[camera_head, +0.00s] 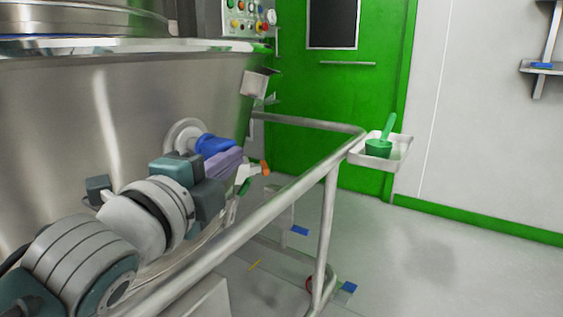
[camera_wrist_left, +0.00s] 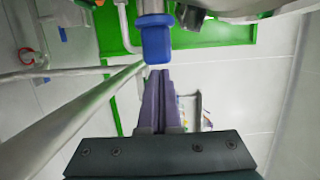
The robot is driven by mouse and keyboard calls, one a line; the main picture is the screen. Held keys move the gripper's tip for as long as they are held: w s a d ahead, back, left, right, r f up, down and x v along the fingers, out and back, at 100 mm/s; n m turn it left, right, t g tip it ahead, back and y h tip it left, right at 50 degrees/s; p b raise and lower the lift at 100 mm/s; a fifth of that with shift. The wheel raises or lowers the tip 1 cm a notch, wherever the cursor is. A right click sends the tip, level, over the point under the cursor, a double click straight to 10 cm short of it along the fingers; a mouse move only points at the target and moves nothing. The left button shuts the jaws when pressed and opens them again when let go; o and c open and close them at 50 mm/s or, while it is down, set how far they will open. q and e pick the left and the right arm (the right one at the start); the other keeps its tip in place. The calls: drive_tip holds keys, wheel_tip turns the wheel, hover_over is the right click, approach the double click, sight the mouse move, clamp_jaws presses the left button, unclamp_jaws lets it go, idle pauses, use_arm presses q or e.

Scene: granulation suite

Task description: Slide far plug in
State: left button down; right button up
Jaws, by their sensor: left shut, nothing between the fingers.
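A blue plug (camera_head: 213,145) sits at a round steel port (camera_head: 183,132) on the side of the large steel vessel (camera_head: 60,110). The wrist view shows the plug (camera_wrist_left: 156,42) at the end of a pale metal neck, its end facing my fingers. My left gripper (camera_head: 238,157) has purple fingers that are shut and empty, beside the plug in the head view. In the wrist view its fingertips (camera_wrist_left: 164,73) lie just at the plug's end; I cannot tell whether they touch. My left arm covers part of the vessel wall. My right gripper is not in view.
A steel rail (camera_head: 255,215) runs along the vessel, close to my left arm. A tray (camera_head: 398,152) holding a green scoop (camera_head: 380,147) is at the rail's corner. An orange and green fitting (camera_head: 250,175) is just beyond my gripper. The floor at right is clear.

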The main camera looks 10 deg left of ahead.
sight(211, 155)
use_arm(q)
drive_tip(key=shift+a, duration=0.1)
drive_tip(key=a, duration=0.1)
drive_tip(key=w+a, duration=0.1)
drive_tip(key=a, duration=0.1)
drive_tip(key=shift+w+a+p, duration=0.2)
drive_tip(key=shift+a+p, duration=0.05)
drive_tip(key=shift+p, duration=0.05)
drive_tip(key=shift+d, duration=0.1)
